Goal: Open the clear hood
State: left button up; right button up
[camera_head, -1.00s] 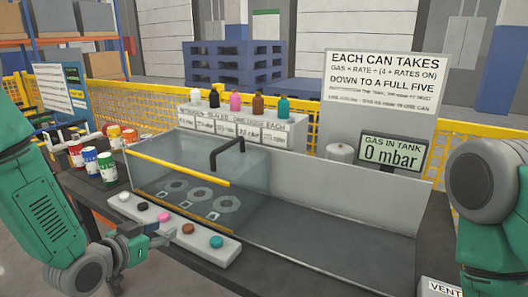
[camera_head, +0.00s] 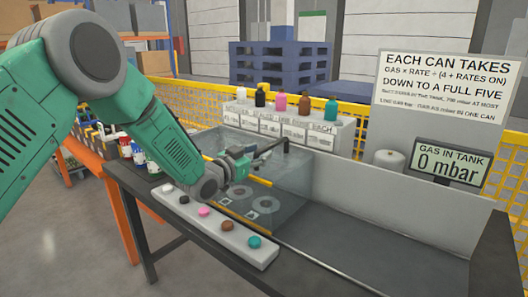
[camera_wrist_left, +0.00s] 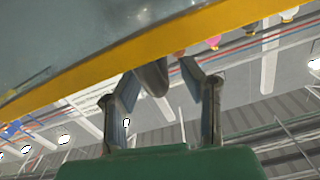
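The clear hood (camera_head: 292,186) is a see-through box on the bench, with a yellow strip (camera_head: 259,181) along its front edge. It looks down over the round stations. Its black handle (camera_head: 285,147) sticks out at the top and is partly hidden by my left gripper (camera_head: 254,160). In the left wrist view, my left gripper (camera_wrist_left: 161,72) has its fingers apart under the yellow strip (camera_wrist_left: 225,18). A dark rounded end of the handle (camera_wrist_left: 152,77) shows between them; contact cannot be told. My right gripper is out of view.
A panel with coloured buttons (camera_head: 227,225) lies in front of the hood. Coloured cans (camera_head: 137,153) stand left, partly behind my arm. Bottles (camera_head: 281,101) stand on a labelled shelf behind. A gauge (camera_head: 448,161) reads 0 mbar. The bench right of the hood (camera_head: 370,245) is clear.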

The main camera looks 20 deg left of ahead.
pick_arm(q)
jog(key=shift+x, duration=1.05)
jog(key=shift+d, duration=0.1)
grip_shut()
